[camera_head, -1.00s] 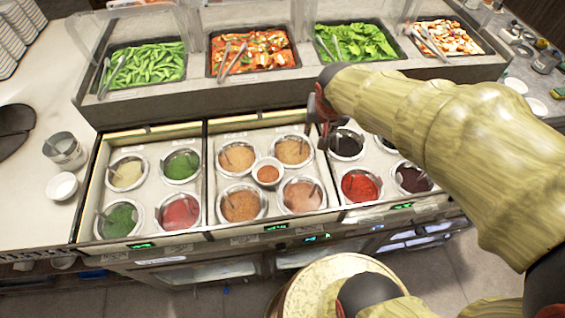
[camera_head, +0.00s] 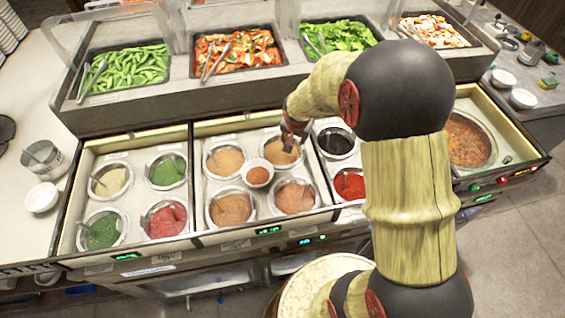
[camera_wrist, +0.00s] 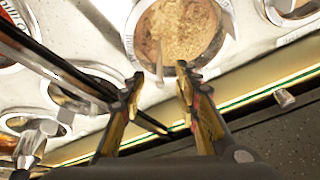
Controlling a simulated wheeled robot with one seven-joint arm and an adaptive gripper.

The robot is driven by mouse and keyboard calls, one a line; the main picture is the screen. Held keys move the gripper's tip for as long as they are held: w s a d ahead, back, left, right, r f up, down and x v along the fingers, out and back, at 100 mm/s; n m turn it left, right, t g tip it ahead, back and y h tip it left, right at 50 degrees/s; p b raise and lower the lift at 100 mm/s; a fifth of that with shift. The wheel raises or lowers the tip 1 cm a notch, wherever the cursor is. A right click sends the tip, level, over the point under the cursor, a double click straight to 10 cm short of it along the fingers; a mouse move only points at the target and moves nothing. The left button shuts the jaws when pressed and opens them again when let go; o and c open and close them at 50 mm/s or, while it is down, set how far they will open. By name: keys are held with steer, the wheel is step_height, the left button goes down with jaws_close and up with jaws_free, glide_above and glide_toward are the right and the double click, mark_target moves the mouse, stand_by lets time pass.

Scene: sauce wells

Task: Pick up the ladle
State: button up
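My gripper (camera_head: 293,135) is over the back right well of the middle section in the head view. That well (camera_wrist: 180,30) holds light brown sauce. In the wrist view my gripper (camera_wrist: 159,82) is open, its two fingertips apart near the well's rim. A thin ladle handle (camera_wrist: 159,58) rises from the sauce at the rim, in line with the gap between the fingertips; I see no contact. Other wells also have handles standing in them, as in the front right brown well (camera_head: 295,196). A long dark bar, which I cannot identify, crosses the wrist view at left.
A small bowl of brown sauce (camera_head: 258,175) sits amid the middle wells. Food trays with tongs, such as the green bean tray (camera_head: 125,70), stand behind. A large soup well (camera_head: 468,140) is at right.

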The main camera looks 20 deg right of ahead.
steer(key=shift+x, duration=1.2)
steer(key=shift+c, duration=0.2)
steer(key=c, duration=0.7)
jaws_close()
